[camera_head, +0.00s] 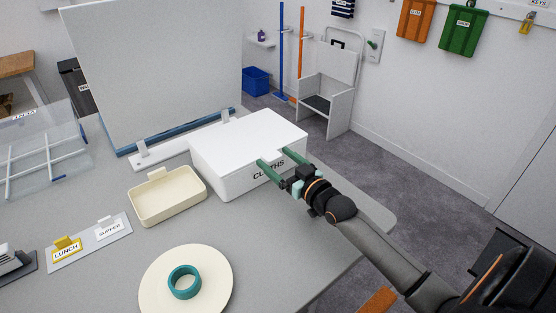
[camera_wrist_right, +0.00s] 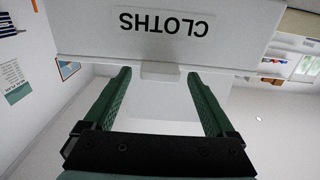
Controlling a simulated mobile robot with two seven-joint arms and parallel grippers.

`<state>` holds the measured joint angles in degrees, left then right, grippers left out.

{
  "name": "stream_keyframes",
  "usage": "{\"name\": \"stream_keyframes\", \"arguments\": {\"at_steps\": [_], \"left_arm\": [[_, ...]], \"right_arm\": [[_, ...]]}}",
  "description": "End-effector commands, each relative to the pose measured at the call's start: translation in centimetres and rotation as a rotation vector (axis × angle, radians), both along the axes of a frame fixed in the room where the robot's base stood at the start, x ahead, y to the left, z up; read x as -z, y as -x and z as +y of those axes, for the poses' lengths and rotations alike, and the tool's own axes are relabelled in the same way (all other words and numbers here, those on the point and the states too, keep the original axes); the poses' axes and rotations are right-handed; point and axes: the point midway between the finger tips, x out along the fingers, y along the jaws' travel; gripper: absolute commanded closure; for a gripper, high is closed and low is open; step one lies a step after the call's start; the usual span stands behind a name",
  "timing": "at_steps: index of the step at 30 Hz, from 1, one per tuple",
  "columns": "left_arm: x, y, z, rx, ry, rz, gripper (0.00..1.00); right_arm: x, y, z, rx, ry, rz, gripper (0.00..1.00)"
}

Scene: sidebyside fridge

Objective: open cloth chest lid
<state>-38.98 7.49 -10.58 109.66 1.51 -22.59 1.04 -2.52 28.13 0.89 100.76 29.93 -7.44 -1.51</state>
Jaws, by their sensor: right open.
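The white cloth chest (camera_head: 232,182) stands on the grey table, with "CLOTHS" printed on its front. Its flat white lid (camera_head: 250,134) is shut. My right gripper (camera_head: 275,157) is at the front of the chest, with its green fingers open and pointing toward the lid's front edge. In the right wrist view the chest front (camera_wrist_right: 220,30) appears upside down. A small white tab (camera_wrist_right: 160,70) there lies between the open fingertips of the right gripper (camera_wrist_right: 158,74), with space on both sides. My left gripper is not in view.
A cream tray (camera_head: 167,210) sits left of the chest. A round cream plate (camera_head: 215,285) with a teal ring (camera_head: 184,282) is in front. A large pale panel (camera_head: 150,70) stands behind the chest. The table edge and open floor (camera_head: 420,190) are to the right.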

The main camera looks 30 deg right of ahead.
Motion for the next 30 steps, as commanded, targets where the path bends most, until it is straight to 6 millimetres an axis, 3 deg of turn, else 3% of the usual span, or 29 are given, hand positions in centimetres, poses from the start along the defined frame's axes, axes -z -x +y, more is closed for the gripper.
{"name": "stream_keyframes", "arguments": {"at_steps": [5,27,30], "left_arm": [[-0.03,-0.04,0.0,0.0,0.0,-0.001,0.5],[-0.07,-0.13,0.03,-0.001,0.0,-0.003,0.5],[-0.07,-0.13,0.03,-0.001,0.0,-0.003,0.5]], "right_arm": [[0.0,0.01,0.01,0.0,0.0,0.0,0.12],[-0.02,0.03,-0.01,0.0,0.001,-0.001,0.95],[-0.03,0.03,-0.01,0.0,0.001,-0.001,1.0]]}}
